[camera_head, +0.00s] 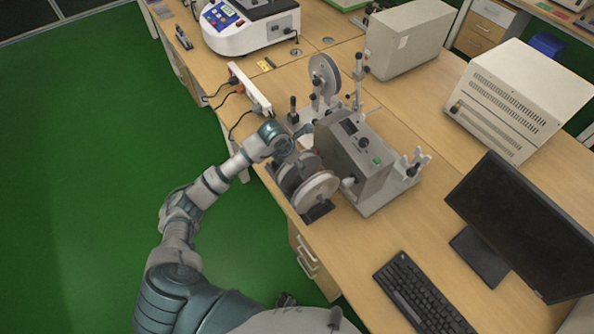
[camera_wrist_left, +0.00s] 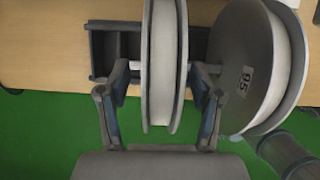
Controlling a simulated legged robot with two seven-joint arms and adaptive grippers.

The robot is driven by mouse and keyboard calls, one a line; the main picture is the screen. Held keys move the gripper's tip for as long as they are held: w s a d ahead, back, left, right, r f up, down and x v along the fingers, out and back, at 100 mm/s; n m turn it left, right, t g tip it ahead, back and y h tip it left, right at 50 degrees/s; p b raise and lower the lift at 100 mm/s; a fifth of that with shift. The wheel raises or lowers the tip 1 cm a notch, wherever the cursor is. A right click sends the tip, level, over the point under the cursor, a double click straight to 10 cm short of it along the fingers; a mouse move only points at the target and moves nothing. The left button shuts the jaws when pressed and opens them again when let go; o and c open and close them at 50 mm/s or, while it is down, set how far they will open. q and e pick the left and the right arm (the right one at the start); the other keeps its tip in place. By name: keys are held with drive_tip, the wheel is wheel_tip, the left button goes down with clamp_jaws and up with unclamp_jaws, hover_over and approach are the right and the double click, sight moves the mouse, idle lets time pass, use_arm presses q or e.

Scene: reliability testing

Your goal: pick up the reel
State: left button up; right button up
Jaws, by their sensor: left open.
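Two grey reels stand side by side in a dark holder (camera_head: 318,213) at the table's front edge, a nearer reel (camera_head: 317,191) and a farther reel (camera_head: 289,174). My left gripper (camera_head: 291,152) is above the farther reel in the head view, partly hiding it. In the left wrist view, my open left gripper (camera_wrist_left: 163,75) has one finger on each side of a reel seen edge-on (camera_wrist_left: 162,50). Gaps show between the fingers and its rims. A second reel (camera_wrist_left: 262,65) marked 95 is close beside the right finger. The holder (camera_wrist_left: 105,50) shows behind, with empty space at left. My right gripper is not in view.
A grey tester (camera_head: 365,160) stands right behind the reels, with another reel (camera_head: 324,75) mounted above. A white power strip (camera_head: 250,90) lies along the left edge. A keyboard (camera_head: 422,295) and monitor (camera_head: 520,225) are at the right. Green floor is clear at left.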

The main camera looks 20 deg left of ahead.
use_arm(q)
drive_tip(key=x, duration=0.3)
drive_tip(key=shift+w+d+f, duration=0.1)
drive_tip(key=shift+w+d, duration=0.05)
drive_tip(key=shift+d, duration=0.05)
drive_tip(key=shift+c, duration=0.9)
drive_tip(key=shift+a, duration=0.1)
clamp_jaws()
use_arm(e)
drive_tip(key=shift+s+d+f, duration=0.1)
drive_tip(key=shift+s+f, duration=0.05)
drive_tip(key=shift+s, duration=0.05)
